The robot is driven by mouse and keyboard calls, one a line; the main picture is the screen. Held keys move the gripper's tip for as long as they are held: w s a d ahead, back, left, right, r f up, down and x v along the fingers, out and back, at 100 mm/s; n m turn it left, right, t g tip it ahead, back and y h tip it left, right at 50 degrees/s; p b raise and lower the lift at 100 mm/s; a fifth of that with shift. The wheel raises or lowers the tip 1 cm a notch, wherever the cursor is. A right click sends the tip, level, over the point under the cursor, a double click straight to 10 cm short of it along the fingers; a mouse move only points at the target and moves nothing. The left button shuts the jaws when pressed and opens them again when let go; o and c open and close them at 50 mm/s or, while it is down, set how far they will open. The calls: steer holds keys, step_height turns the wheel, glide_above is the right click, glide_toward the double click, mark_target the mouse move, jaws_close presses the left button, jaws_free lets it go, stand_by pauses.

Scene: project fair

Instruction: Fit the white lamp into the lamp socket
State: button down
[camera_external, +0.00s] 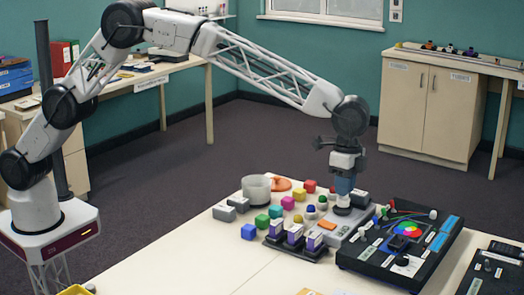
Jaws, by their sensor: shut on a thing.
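My gripper (344,188) points straight down over the grey box (350,226) on the table, left of a black panel. It is shut on a small white thing (343,201), which looks like the white lamp; the fingers hide most of it. The white thing is upright, at or just above a dark round part on top of the box. That part may be the lamp socket, but it is too small and too covered to be sure. I cannot tell whether the two touch.
The black panel (400,243) with a colour wheel stands close on the right. Purple-and-white blocks (295,234) in a dark holder stand front left.

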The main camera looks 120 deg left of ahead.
steer(key=shift+f, duration=0.8)
stand_by(1.1)
steer(key=c, duration=0.6)
jaws_free()
steer(key=shift+o, duration=0.2)
steer(key=shift+r, duration=0.15)
steer(key=shift+r, duration=3.35)
